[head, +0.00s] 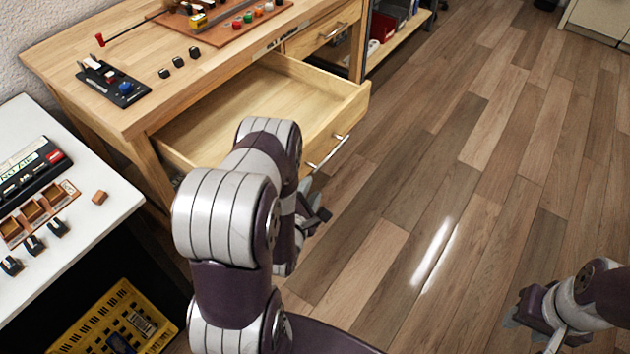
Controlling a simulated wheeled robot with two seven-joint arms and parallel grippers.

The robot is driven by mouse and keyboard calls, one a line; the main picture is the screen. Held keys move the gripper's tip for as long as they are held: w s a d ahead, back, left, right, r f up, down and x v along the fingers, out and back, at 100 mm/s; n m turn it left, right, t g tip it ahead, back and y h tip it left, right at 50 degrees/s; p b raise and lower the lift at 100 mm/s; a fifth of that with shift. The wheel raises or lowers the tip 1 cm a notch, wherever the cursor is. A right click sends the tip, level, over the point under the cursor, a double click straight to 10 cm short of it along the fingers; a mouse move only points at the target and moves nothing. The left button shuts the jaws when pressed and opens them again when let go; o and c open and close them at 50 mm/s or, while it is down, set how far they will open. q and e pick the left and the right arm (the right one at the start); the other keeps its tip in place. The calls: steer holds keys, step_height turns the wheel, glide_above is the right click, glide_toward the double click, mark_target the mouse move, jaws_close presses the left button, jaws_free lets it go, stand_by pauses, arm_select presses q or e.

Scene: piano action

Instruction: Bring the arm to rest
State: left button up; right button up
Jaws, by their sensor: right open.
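My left arm, with white and dark purple links, rises in the middle of the head view in front of the workbench. My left gripper (314,214) shows only in part behind that arm, beside the front of the open drawer (322,137). Its fingers are mostly hidden, so I cannot tell whether it is open or shut. My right gripper (553,343) is low at the right edge, over the wooden floor, open, with its tips near the picture's bottom edge. I see nothing held in it.
The wooden workbench (130,52) holds a black tool block (112,84), a red-tipped rod and a brown board (225,27) with coloured knobs. A white table (100,185) with small parts stands at left, a yellow crate (120,318) below it. The floor (470,190) at right is clear.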

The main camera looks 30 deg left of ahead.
arm_select(q)
steer(key=s+d+f+m+g+h, duration=0.2)
steer(key=s+f+m+g, duration=0.5)
steer(key=m, duration=0.4)
steer(key=s+d+r+m+g+h, duration=0.2)
steer(key=s+d+r+m+g, duration=0.4)
steer(key=m, duration=0.5)
steer(key=d+r+m+p, duration=0.2)
steer(key=r+p, duration=0.5)
steer(key=r, duration=0.7)
steer(key=w+d+r+m+p, duration=0.1)
steer(key=r+p, duration=0.6)
steer(key=r, duration=0.7)
steer(key=shift+d+m, duration=0.65)
steer(key=shift+m, duration=0.55)
